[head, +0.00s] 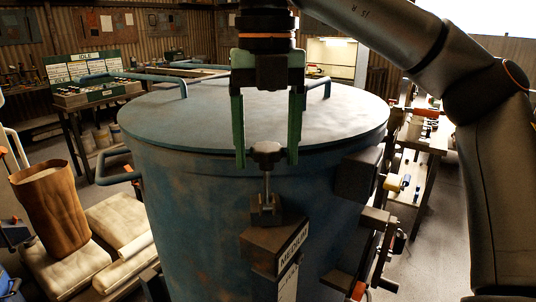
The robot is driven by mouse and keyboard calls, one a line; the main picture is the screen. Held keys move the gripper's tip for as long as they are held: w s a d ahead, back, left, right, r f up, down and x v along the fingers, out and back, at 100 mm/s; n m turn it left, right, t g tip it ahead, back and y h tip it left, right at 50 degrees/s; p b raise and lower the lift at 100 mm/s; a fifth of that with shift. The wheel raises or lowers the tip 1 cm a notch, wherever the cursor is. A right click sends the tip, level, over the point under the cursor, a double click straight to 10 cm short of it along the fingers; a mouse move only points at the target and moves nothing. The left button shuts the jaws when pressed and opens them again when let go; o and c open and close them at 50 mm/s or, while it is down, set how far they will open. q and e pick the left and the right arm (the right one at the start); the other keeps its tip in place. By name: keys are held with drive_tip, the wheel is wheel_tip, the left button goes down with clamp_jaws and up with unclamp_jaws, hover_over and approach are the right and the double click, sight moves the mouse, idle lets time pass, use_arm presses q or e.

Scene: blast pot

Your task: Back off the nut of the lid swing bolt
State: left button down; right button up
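The swing bolt stands upright at the front rim of the blue-green pot (190,200), in the middle of the head view. Its dark knob-like nut (266,150) sits on top of a thin bolt shank (267,187), which rises from a dark block (265,212) on the pot's side. The round lid (200,115) lies flat on the pot. My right gripper (266,161) points down with its two green fingers on either side of the nut. A gap shows between each finger and the nut, so it looks open. My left gripper is not in view.
A bracket with a "MEDIUM" label (293,250) juts out below the bolt. A dark box (358,174) sits on the pot's right side. Curved handles (155,78) rise from the lid. Sacks (120,220) lie at the left, and a bench (425,140) stands at the right.

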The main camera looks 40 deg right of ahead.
sight(266, 146)
drive_tip(key=shift+o, duration=0.9)
drive_tip(key=shift+r, duration=0.2)
wheel_tip(266, 146, up, 4)
drive_tip(key=shift+r+p, duration=0.2)
drive_tip(key=shift+p, duration=1.05)
wheel_tip(266, 146, up, 5)
drive_tip(key=shift+r, duration=1.4)
